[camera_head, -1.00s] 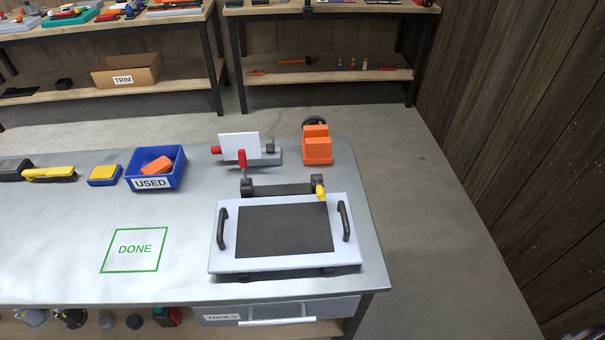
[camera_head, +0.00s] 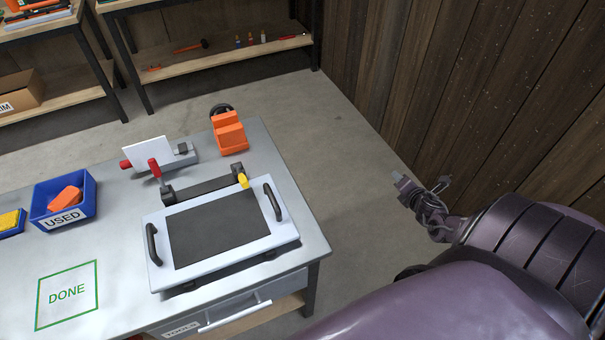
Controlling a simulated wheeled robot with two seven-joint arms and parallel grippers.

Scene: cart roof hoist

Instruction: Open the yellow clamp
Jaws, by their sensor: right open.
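The yellow clamp (camera_head: 243,181) is a small yellow piece at the back right corner of the white panel (camera_head: 286,229), beside a dark bracket. The panel has a dark grey centre and two black handles. My right gripper (camera_head: 398,178) is open and empty, out over the floor to the right of the table, well apart from the clamp. My right arm fills the lower right. My left gripper does not show.
A blue USED bin (camera_head: 77,212) holds an orange block. A green DONE square marks the table (camera_head: 115,262). A wooden wall is at right.

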